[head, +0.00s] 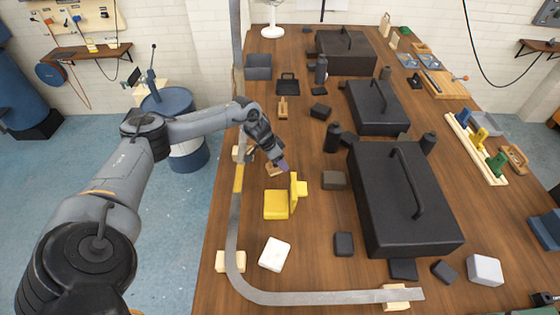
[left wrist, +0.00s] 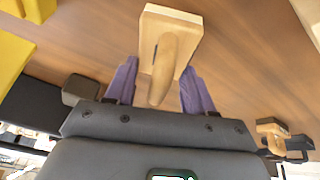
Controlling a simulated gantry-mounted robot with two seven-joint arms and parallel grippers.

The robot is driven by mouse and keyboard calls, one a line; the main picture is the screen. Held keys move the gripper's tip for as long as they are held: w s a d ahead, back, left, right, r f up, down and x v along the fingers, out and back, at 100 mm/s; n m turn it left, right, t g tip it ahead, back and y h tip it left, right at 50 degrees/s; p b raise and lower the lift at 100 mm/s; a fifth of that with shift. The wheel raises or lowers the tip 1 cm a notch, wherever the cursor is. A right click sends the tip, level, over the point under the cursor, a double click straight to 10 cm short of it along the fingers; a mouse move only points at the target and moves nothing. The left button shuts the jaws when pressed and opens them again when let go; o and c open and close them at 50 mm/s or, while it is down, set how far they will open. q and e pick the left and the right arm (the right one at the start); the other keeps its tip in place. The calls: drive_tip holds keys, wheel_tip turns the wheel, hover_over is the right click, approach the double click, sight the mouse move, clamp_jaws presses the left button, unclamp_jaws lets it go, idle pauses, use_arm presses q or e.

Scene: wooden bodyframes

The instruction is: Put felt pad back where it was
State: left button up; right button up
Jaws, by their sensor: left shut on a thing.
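My left gripper (head: 283,165) is low over the table, just behind the yellow block. In the left wrist view its purple fingers (left wrist: 159,72) are shut on the rounded handle of a wooden-backed pad (left wrist: 170,22). The handle lies between the fingers and the flat wooden plate is beyond the fingertips. This may be the felt pad, but no felt face can be made out. In the head view a pale wooden part (head: 273,169) shows under the gripper. Whether it touches the table is unclear. My right gripper is not in view.
A bent metal strip (head: 236,215) runs close by on the left, resting on wooden blocks. A yellow L-shaped block (head: 277,205) stands in front of the gripper. A dark block (head: 333,180) and large black cases (head: 400,200) are to the right. A wooden-handled tool (head: 282,107) lies behind.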

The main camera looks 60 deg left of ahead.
sight(268, 165)
use_arm(q)
drive_tip(key=shift+f, duration=0.1)
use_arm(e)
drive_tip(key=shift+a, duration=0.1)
use_arm(q)
drive_tip(key=o, duration=0.9)
drive_tip(key=shift+f, duration=0.1)
drive_tip(key=shift+o, duration=0.2)
drive_tip(key=shift+s+a+r, duration=0.1)
drive_tip(key=shift+r, duration=0.35)
drive_tip(key=v, duration=1.1)
drive_tip(key=shift+r+p, duration=0.15)
drive_tip(key=shift+p, duration=0.15)
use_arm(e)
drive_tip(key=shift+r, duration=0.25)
use_arm(q)
drive_tip(key=shift+s, duration=0.15)
